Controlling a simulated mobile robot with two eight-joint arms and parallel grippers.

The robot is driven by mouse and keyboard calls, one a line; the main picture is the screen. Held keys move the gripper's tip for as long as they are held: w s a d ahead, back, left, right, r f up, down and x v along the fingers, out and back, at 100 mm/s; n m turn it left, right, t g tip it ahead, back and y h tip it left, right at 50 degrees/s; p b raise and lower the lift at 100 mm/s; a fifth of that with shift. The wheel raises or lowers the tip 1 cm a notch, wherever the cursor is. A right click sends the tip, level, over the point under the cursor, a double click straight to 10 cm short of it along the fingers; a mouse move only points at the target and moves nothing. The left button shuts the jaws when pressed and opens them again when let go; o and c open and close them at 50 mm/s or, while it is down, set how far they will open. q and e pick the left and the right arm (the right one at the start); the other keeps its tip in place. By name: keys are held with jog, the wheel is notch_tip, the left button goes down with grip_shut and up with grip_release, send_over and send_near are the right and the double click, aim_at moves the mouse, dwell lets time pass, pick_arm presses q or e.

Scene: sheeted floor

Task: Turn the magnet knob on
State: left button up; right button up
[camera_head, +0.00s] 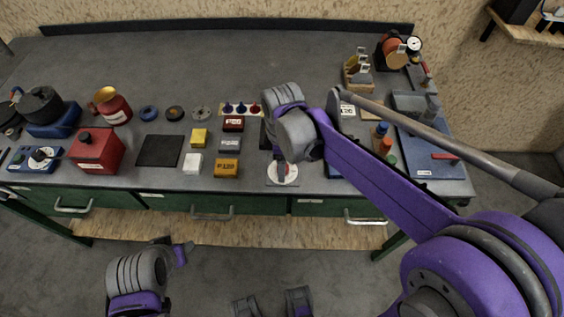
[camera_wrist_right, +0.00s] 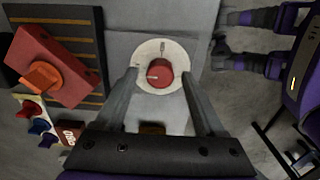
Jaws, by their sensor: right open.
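The magnet knob is a red round knob (camera_wrist_right: 159,73) with a white mark, on a white dial (camera_wrist_right: 160,50) set in a grey plate. In the head view the dial (camera_head: 291,175) lies at the bench's front edge, partly hidden by my right gripper (camera_head: 281,168). In the right wrist view my right gripper (camera_wrist_right: 159,80) is open, its fingers on either side of the knob. I cannot tell whether they touch it. My left gripper (camera_head: 181,253) is low at the lower left, away from the bench; its fingers are unclear.
Yellow (camera_head: 199,137), white (camera_head: 193,163) and orange (camera_head: 226,168) blocks sit left of the dial. A red block (camera_wrist_right: 55,65) shows in the wrist view. A blue box (camera_head: 432,160) is to the right. Green drawers (camera_head: 180,202) are below the bench's front edge.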

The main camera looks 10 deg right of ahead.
jog(key=shift+c, duration=0.2)
grip_shut()
dwell(0.3)
jog(key=m, duration=0.4)
jog(key=shift+m, duration=0.3)
jog(key=m, duration=0.4)
jog(key=shift+w, duration=0.1)
jog(key=m, duration=0.5)
jog(key=shift+d+m, duration=0.1)
jog(key=shift+m, duration=2.1)
